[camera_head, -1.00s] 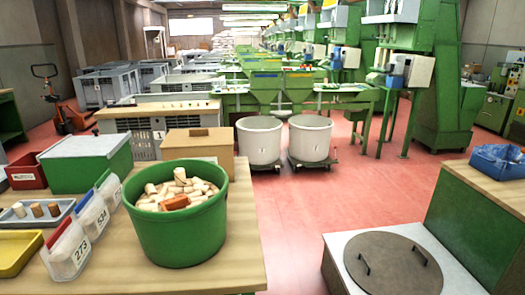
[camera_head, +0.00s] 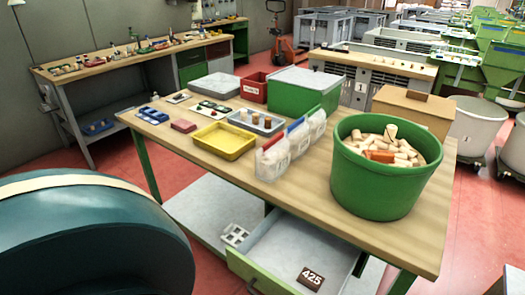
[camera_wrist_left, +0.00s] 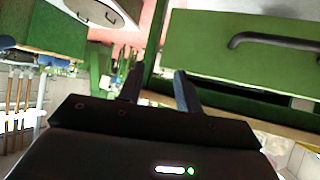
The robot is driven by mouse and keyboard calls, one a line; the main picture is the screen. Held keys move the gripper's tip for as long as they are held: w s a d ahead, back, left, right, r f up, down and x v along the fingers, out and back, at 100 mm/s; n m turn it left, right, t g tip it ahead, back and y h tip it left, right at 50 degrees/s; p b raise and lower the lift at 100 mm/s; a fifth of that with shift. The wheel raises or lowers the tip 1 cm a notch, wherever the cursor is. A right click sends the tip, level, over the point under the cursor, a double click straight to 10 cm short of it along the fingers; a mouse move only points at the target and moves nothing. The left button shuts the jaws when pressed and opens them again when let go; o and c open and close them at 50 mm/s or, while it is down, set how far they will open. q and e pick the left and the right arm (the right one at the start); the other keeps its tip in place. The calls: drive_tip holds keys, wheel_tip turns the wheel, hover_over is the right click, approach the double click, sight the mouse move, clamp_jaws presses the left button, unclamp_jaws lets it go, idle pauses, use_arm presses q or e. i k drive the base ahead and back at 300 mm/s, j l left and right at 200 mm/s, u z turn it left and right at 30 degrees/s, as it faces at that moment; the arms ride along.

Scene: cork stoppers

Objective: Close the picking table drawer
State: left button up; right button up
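The picking table (camera_head: 400,228) is a wooden-topped table on green legs. Its drawer (camera_head: 305,247) stands pulled out below the top at the front edge, showing a pale grey inside with a dark tag marked 425. The drawer's green front is partly cut off by the lower edge of the head view. In the left wrist view the green drawer front (camera_wrist_left: 220,55) fills the upper right, with a dark bar handle (camera_wrist_left: 270,40). My left gripper (camera_wrist_left: 159,80) is open and empty, its fingers apart beside the drawer front, clear of the handle. My right gripper is not in view.
On the table stand a green bucket of corks (camera_head: 375,190), numbered clear bins (camera_head: 272,160), a yellow tray (camera_head: 224,140) and a green box (camera_head: 305,92). A workbench (camera_head: 130,65) stands behind at the left. Red floor lies between them.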

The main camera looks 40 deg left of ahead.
sight(271, 258)
drive_tip(key=k+j+u, duration=0.15)
drive_tip(key=u, duration=0.25)
drive_tip(key=k+j+u, duration=0.1)
drive_tip(key=j+u, duration=0.3)
drive_tip(key=k+j+z, duration=0.4)
drive_tip(key=j+z, duration=0.15)
drive_tip(key=j, duration=0.15)
drive_tip(key=k+l+z, duration=0.1)
drive_tip(key=z, duration=0.45)
drive_tip(key=i+l, duration=0.05)
drive_tip(key=l, duration=0.05)
